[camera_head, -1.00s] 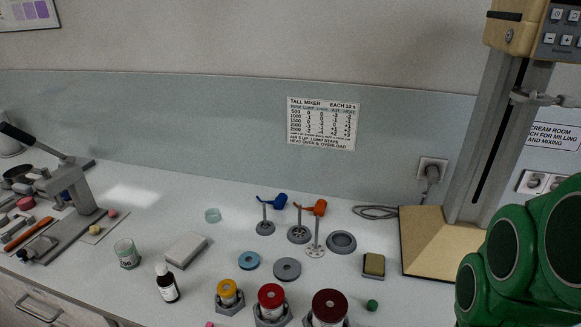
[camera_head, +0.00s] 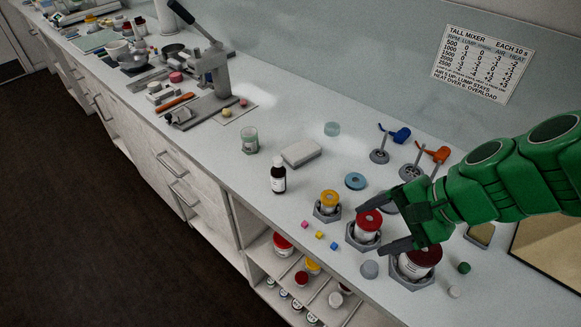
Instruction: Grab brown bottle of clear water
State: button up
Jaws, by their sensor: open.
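A small dark brown bottle (camera_head: 279,184) with a white label and a pale cap stands upright on the white worktop in the head view. The label's print is too small to read. My gripper (camera_head: 371,228) is open, with its two dark fingers pointing left over the red-topped and dark-red-topped jars. It is to the right of the bottle and apart from it. The fingers partly hide these jars.
A white block (camera_head: 301,153) and a glass jar (camera_head: 250,140) are close behind the bottle. The counter's front edge is near, with open shelves below.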

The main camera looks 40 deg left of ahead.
aim_at(282, 167)
jog(key=w+a+f+m+y, duration=0.2)
jog(key=a+m, duration=0.2)
jog(key=a, duration=0.5)
jog(key=w+a+f+m+y, duration=0.2)
jog(key=a+m, duration=0.2)
jog(key=a, duration=0.6)
jog(key=w+a+f+m+y, duration=0.2)
jog(key=a+m, duration=0.2)
jog(key=a, duration=0.6)
jog(key=shift+w+f+g, duration=0.15)
jog(key=shift+f+g, duration=0.15)
jog(key=shift+w+a+f+m, duration=0.15)
jog(key=shift+a+f+m, duration=0.15)
jog(key=shift+f, duration=2)
notch_tip(282, 167, down, 3)
jog(key=shift+x, duration=0.85)
jog(key=shift+a+f, duration=0.2)
jog(key=shift+a, duration=0.35)
jog(key=shift+c, duration=0.3)
jog(key=c, duration=1.1)
